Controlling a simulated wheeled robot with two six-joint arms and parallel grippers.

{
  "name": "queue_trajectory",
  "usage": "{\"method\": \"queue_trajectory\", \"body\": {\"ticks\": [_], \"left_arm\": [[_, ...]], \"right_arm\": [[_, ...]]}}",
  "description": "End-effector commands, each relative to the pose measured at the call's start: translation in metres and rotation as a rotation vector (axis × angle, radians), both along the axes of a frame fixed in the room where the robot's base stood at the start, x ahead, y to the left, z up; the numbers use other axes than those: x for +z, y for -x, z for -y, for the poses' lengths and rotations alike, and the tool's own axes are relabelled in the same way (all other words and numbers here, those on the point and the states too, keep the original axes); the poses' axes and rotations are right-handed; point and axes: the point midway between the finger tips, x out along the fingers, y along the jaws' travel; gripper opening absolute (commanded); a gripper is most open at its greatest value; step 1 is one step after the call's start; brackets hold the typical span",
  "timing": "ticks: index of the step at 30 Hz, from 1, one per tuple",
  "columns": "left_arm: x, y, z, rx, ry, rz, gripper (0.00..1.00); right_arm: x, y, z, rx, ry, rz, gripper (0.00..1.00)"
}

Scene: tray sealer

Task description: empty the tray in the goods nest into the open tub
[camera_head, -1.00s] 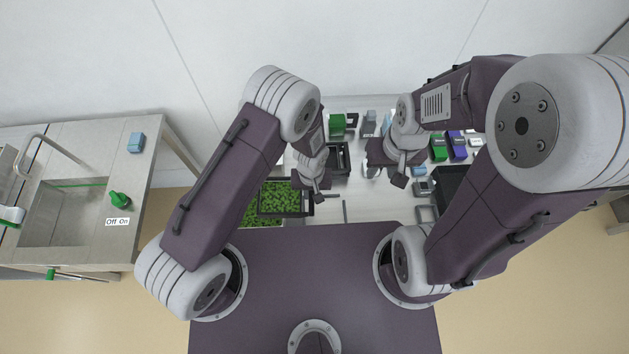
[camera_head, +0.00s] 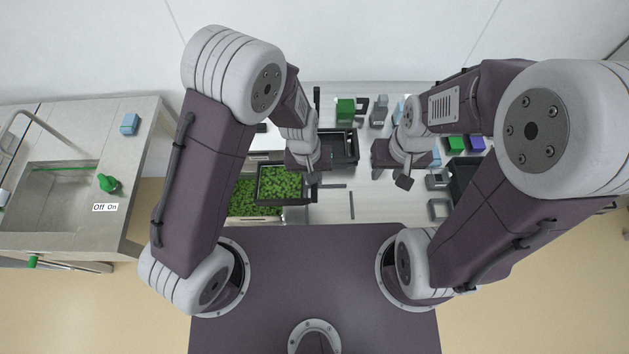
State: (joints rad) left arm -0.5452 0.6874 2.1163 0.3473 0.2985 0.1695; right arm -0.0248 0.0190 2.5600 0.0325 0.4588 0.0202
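A black tray (camera_head: 309,195) full of green leafy goods shows left of centre. It overlaps a larger area of the same green goods (camera_head: 245,204) at its left, which appears to lie in the tub; the tub's walls are mostly hidden by my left arm. My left gripper (camera_head: 313,178) is at the right edge of the black tray. Its fingers are too small and covered to tell whether they are shut on the rim. My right gripper (camera_head: 403,182) hangs over the bench to the right, apart from the tray; its fingers are not clear.
A dark, empty-looking frame or tray (camera_head: 351,147) lies behind my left gripper. A green block (camera_head: 345,110) and grey parts stand at the back; green and purple packs (camera_head: 476,144) are at right. A sink bench (camera_head: 130,180) stands far left. The bench between my grippers is fairly clear.

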Motion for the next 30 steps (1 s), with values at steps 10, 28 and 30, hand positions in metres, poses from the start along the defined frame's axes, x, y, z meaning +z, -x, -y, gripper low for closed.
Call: {"method": "queue_trajectory", "body": {"ticks": [10, 28, 30], "left_arm": [[0.002, 0.0, -0.003, 0.001, 0.086, 0.0, 0.0], [0.019, 0.0, -0.007, -0.001, 0.194, -0.009, 0.0], [0.019, 0.0, -0.007, -0.001, 0.193, -0.009, 0.0]], "right_arm": [[-0.05, 0.0, 0.0, 0.0, 0.0, 0.0, 0.36], [-0.08, 0.0, 0.0, 0.0, 0.0, 0.0, 0.36], [-0.08, 0.0, 0.0, 0.0, 0.0, 0.0, 0.36]]}}
